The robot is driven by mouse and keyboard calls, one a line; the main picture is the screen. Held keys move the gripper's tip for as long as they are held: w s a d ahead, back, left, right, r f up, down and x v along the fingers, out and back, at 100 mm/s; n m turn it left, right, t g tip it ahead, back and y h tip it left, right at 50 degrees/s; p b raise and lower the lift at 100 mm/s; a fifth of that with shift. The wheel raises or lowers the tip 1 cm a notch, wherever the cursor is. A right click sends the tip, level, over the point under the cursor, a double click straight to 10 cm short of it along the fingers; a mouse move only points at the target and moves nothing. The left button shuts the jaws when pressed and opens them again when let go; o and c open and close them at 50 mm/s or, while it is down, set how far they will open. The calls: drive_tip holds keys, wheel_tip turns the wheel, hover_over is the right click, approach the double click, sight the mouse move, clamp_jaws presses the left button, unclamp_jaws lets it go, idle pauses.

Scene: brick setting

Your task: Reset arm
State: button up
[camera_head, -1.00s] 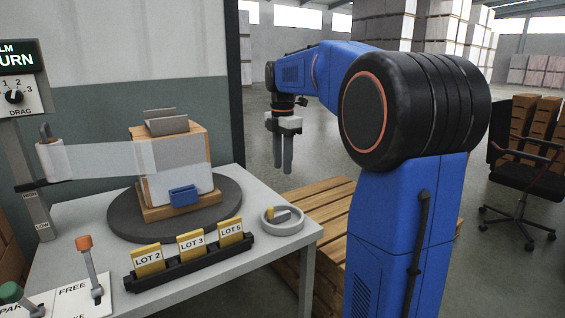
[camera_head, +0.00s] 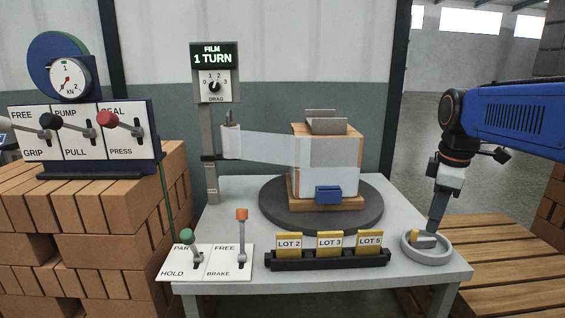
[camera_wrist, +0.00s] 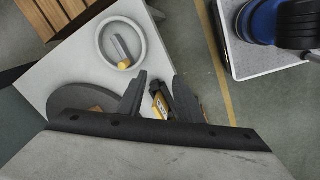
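My gripper (camera_head: 436,222) hangs fingers down near the right end of the grey table (camera_head: 215,222), empty. In the head view its fingers overlap the round grey dish (camera_head: 408,252); the height between them is hard to tell. In the wrist view my gripper (camera_wrist: 158,92) shows two dark fingers apart with nothing held. The dish (camera_wrist: 103,58) lies to their upper left there, holding a small grey and yellow piece (camera_wrist: 122,54).
A wrapped brick stack (camera_head: 345,165) stands on a dark turntable (camera_head: 275,208), film running to a post (camera_head: 208,130) reading "1 TURN". A lot-card rack (camera_head: 325,260) and lever panel (camera_head: 215,265) line the front. A gauge panel (camera_head: 85,150) stands left on bricks; a pallet (camera_head: 510,262) lies right.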

drive_tip(key=s+a+f+m+t, duration=0.1)
drive_tip(key=s+a+f+m, duration=0.2)
drive_tip(key=s+f+m, duration=0.2)
drive_tip(key=s+a+f+m+t, duration=0.2)
drive_tip(key=s+a+f+m, duration=0.2)
drive_tip(key=s+f, duration=0.5)
drive_tip(key=s+m, duration=0.2)
drive_tip(key=s, duration=0.2)
drive_tip(key=shift+s+m, duration=0.3)
drive_tip(key=shift+a, duration=0.1)
idle(0.6)
